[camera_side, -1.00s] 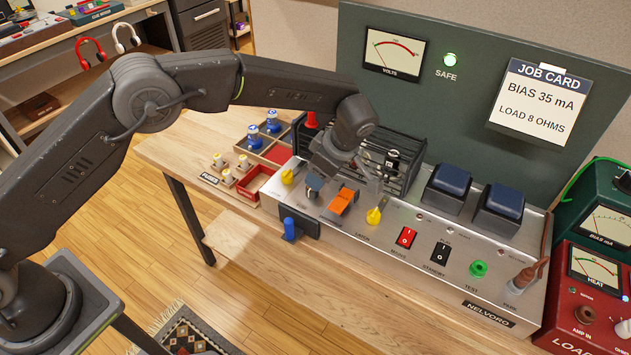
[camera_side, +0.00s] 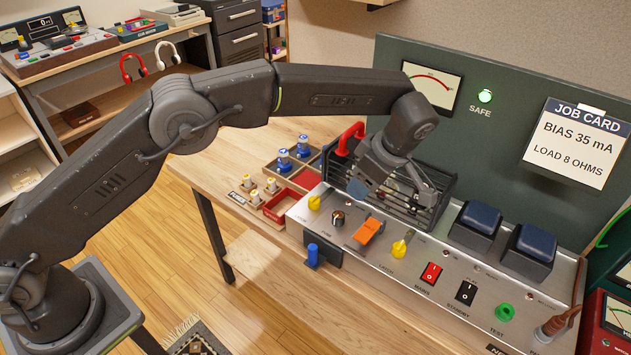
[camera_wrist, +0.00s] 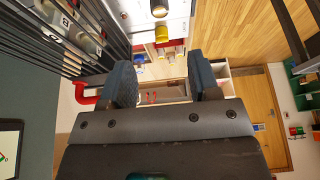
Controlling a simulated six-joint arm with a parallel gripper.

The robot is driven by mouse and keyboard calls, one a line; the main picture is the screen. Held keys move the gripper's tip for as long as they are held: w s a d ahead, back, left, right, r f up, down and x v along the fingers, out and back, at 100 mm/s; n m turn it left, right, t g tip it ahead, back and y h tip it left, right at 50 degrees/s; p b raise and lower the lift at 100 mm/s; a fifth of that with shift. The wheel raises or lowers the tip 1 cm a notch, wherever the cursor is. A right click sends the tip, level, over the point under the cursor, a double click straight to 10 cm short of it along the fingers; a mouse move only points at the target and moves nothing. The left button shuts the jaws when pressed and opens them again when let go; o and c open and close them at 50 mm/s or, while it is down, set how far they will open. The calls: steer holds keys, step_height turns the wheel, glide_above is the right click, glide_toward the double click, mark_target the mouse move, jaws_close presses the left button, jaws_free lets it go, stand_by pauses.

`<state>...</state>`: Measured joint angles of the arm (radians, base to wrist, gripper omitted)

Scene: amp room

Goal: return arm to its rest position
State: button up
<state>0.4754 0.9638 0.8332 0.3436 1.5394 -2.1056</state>
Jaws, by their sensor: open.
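My arm reaches in from the left of the side view. My gripper (camera_side: 392,190) is above the silver amp chassis (camera_side: 375,262), in front of the black slatted cage (camera_side: 440,190). In the wrist view its two blue-padded fingers (camera_wrist: 162,85) stand apart with nothing between them. My gripper appears clear of these controls. A red handle (camera_side: 346,140) stands at the left end of the cage.
Behind rises a green panel with a meter, a lit SAFE lamp (camera_side: 485,96) and a job card (camera_side: 577,143).

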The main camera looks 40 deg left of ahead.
steer(key=s+a+r+m+t+h, duration=0.1)
steer(key=s+a+r+m, duration=0.4)
steer(key=r, duration=0.3)
steer(key=s+a+r+m+t+h, duration=0.1)
steer(key=s+a+r+m+h, duration=0.15)
steer(key=s+a+r, duration=0.4)
steer(key=s+a+m+t, duration=0.1)
steer(key=s+a+m, duration=0.1)
steer(key=s, duration=0.4)
steer(key=s+a+f+m+t, duration=0.1)
steer(key=s+a+m, duration=0.2)
steer(key=s+m, duration=0.2)
steer(key=s+a+m+t, duration=0.1)
steer(key=s+a+m, duration=0.2)
steer(key=s, duration=0.4)
steer(key=shift+s+a+f+m+t+h, duration=0.15)
steer(key=shift+s+m+t+h, duration=0.2)
steer(key=shift+s+h, duration=0.1)
steer(key=shift+w, duration=0.1)
